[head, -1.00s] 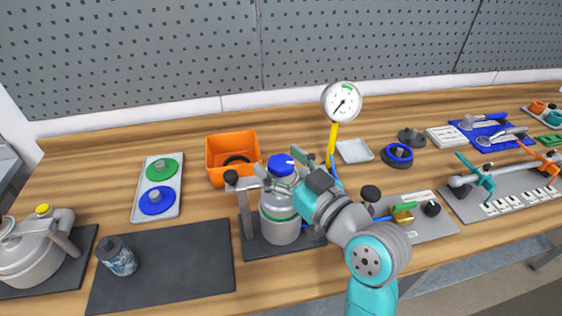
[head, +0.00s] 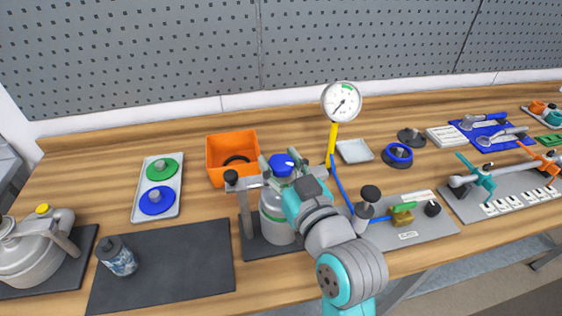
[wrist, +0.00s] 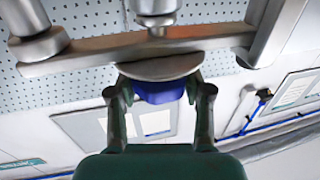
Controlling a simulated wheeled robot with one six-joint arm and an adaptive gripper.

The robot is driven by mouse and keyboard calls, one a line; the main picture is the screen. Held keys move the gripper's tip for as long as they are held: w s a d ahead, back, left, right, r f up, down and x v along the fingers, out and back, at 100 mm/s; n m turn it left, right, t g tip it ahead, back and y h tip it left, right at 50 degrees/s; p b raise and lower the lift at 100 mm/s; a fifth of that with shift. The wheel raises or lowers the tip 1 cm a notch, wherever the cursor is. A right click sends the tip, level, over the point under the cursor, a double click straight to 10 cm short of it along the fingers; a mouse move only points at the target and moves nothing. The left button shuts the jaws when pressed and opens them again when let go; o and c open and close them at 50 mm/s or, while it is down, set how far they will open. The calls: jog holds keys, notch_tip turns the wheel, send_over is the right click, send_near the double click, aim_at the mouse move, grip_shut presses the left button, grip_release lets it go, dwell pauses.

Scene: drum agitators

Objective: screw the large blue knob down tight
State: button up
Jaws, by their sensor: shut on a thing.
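The large blue knob (head: 282,165) sits on top of the grey metal canister (head: 276,222), under a crossbar, in the middle of the bench. In the wrist view the blue knob (wrist: 159,92) lies between the two fingers of my gripper (wrist: 160,100), below a round metal plate. My gripper (head: 280,170) is shut on the knob, with a finger on either side of it in the head view. The canister's right side is partly hidden by my arm.
An orange bin (head: 232,157) stands behind and left. A gauge on a yellow stem (head: 332,140) stands behind right. A black-knobbed clamp (head: 369,195) is close to my arm's right. A dark mat (head: 165,268) lies left.

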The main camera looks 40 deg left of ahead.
aim_at(281, 162)
jog(key=m+t+h, duration=0.2)
jog(key=t, duration=0.1)
jog(key=m+t+h, duration=0.3)
jog(key=shift+s+a, duration=0.1)
jog(key=shift+a, duration=0.05)
jog(key=shift+m+t+h, duration=0.7)
jog(key=shift+m+h, duration=0.3)
jog(key=shift+h, duration=0.4)
jog(key=shift+m+t+h, duration=0.7)
jog(key=shift+m+h, duration=0.3)
jog(key=shift+h, duration=0.7)
jog(key=shift+r, duration=0.1)
jog(key=o, duration=1.2)
notch_tip(281, 162, up, 10)
jog(key=shift+f, duration=0.1)
